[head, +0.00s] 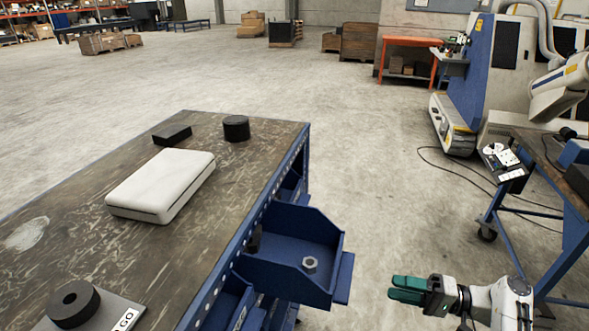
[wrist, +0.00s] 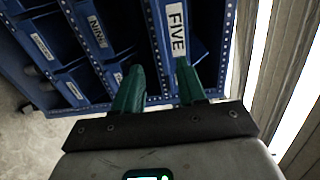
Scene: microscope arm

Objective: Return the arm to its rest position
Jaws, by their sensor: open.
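My gripper (head: 408,289) is at the lower right in the head view, with green fingers pointing left. It hangs over open floor, to the right of the workbench and apart from it. In the wrist view my gripper (wrist: 158,75) shows its two green fingers apart with nothing between them. The wrist view looks toward blue bins with labels, one reading FIVE (wrist: 177,30) and one reading NINE (wrist: 97,32).
The workbench (head: 150,255) carries a white case (head: 163,184), a black block (head: 172,135) and black cylinders (head: 236,128). An open blue bin (head: 285,274) with a hex nut (head: 310,264) juts from its side. A blue-framed cart (head: 568,243) stands at right.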

